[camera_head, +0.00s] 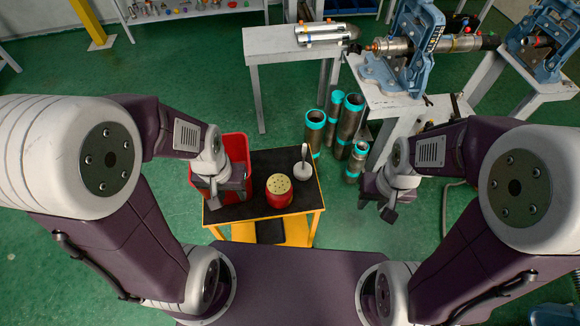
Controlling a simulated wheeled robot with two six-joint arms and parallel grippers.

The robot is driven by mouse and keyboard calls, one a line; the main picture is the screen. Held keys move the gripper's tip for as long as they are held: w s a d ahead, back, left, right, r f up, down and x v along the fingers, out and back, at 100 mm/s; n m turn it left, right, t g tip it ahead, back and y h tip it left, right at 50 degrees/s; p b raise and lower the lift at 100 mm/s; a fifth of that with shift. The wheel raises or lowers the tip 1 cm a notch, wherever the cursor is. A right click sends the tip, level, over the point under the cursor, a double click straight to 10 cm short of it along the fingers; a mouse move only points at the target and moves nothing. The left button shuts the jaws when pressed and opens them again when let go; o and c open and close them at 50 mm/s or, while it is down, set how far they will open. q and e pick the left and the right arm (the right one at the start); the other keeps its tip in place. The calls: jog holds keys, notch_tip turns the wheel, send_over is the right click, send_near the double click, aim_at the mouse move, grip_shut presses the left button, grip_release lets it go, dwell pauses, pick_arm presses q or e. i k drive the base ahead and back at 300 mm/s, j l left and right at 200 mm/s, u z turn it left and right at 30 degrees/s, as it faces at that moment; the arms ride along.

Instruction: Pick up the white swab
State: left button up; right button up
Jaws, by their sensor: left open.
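The white swab (303,170) stands on the right part of a small black-topped cart (265,163), its handle pointing up and its wide white end at the bottom. My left gripper (218,192) is over the cart's left edge, in front of a red bin, open and apart from the swab. A red can with a yellow dotted top (279,186) stands between my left gripper and the swab. My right gripper (387,212) hangs over the floor to the right of the cart, apart from the swab; its jaw opening is too small to make out.
The red bin (237,147) is at the cart's left side. Several pipes with teal ends (315,127) stand on the green floor behind right. Blue pipe vises (405,50) are mounted on tables at the back right. A grey table (290,45) stands behind the cart.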

aim_at(303, 172)
jog(key=i+l+u, duration=0.15)
jog(key=l+u, duration=0.2)
jog(key=u, duration=0.15)
jog(key=i+l+u, duration=0.1)
jog(key=l+u, duration=0.7)
jog(key=u, duration=0.15)
jog(key=l+u, duration=0.5)
jog(key=k+l+u, duration=0.2)
jog(key=u, duration=0.3)
jog(key=l, duration=0.1)
